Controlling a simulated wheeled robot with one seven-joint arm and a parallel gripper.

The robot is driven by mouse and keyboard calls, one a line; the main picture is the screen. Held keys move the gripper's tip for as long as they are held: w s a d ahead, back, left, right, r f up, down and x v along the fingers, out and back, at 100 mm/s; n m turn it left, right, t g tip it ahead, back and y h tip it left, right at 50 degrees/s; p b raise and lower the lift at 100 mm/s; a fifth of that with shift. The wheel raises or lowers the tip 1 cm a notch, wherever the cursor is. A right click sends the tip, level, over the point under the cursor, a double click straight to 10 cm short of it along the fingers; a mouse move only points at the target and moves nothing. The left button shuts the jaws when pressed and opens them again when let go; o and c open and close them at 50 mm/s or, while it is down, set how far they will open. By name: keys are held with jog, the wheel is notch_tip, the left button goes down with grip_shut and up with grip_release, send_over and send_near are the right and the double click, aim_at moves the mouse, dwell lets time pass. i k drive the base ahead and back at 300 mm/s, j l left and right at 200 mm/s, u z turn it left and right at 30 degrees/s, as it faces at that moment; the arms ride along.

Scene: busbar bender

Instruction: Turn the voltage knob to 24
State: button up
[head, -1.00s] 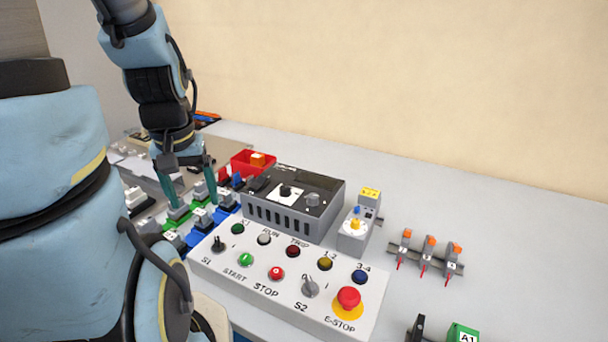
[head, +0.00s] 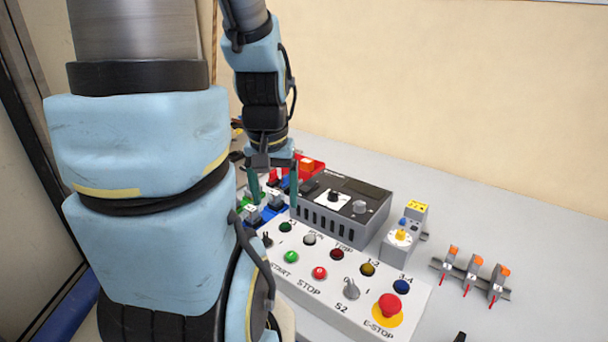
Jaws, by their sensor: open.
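A grey box with a black top (head: 326,212) stands on the table behind the button panel. On its top are a black knob on a white dial (head: 340,200) and a plain grey knob (head: 360,207). The scale markings are too small to read, and I cannot tell which is the voltage knob. My gripper (head: 274,200) points down with its two green fingers apart and empty. It is at the left of the box, over the blue and green terminal blocks, away from both knobs.
A white button panel (head: 330,300) with a red E-stop (head: 390,306) lies in front of the box. A small grey device with a yellow knob (head: 401,236) stands to its right. A red bin (head: 312,162) is behind. The table at the back right is clear.

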aim_at(332, 196)
jog(key=k+l+u, duration=0.1)
jog(key=u, duration=0.3)
jog(key=k+l+u, duration=0.2)
jog(key=u, duration=0.25)
